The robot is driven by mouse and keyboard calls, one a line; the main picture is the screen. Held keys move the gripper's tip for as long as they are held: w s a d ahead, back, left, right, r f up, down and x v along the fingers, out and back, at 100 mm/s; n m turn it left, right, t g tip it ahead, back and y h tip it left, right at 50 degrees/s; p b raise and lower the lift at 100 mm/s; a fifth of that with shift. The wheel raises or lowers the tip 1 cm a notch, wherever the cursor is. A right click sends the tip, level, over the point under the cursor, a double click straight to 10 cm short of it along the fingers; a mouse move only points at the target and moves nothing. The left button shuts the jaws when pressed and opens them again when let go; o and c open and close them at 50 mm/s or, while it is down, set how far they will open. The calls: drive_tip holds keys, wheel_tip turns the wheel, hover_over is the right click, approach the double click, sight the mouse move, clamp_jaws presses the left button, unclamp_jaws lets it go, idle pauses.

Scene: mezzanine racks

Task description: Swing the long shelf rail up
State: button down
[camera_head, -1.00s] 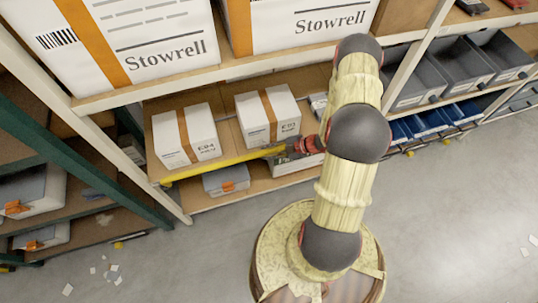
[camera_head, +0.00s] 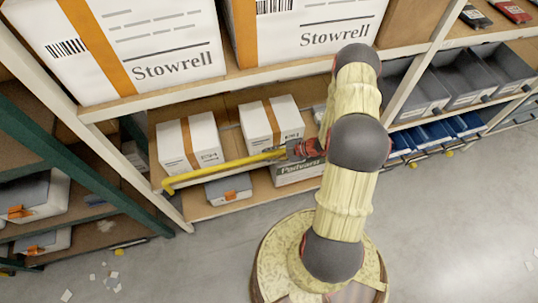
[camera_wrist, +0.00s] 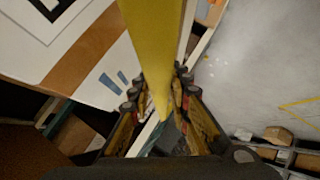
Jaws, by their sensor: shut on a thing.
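The long yellow shelf rail (camera_head: 222,169) runs along the front of the lower shelf (camera_head: 240,197), in front of two white boxes. Its left end is by the left shelf post. My gripper (camera_head: 292,151) is at the rail's right end, partly hidden by my arm. In the wrist view the yellow rail (camera_wrist: 154,45) passes between the two dark fingers of my gripper (camera_wrist: 159,90), which is shut on it.
White boxes with orange tape (camera_head: 190,143) (camera_head: 271,123) stand behind the rail. Large Stowrell cartons (camera_head: 125,45) fill the shelf above. A green rack (camera_head: 70,150) is at left, grey bins (camera_head: 462,75) at right. The floor in front is largely clear.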

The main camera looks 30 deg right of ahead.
drive_tip(key=c, duration=2)
unclamp_jaws()
drive_tip(key=shift+w+d+r, duration=0.15)
drive_tip(key=shift+w+d, duration=0.05)
drive_tip(key=shift+w, duration=0.1)
drive_tip(key=o, duration=0.3)
drive_tip(key=shift+o, duration=0.2)
drive_tip(key=shift+s+a, duration=0.1)
drive_tip(key=shift+s, duration=0.05)
drive_tip(key=v, duration=1.1)
drive_tip(key=shift+s+d, duration=0.25)
drive_tip(key=shift+s, duration=0.05)
drive_tip(key=shift+r, duration=0.1)
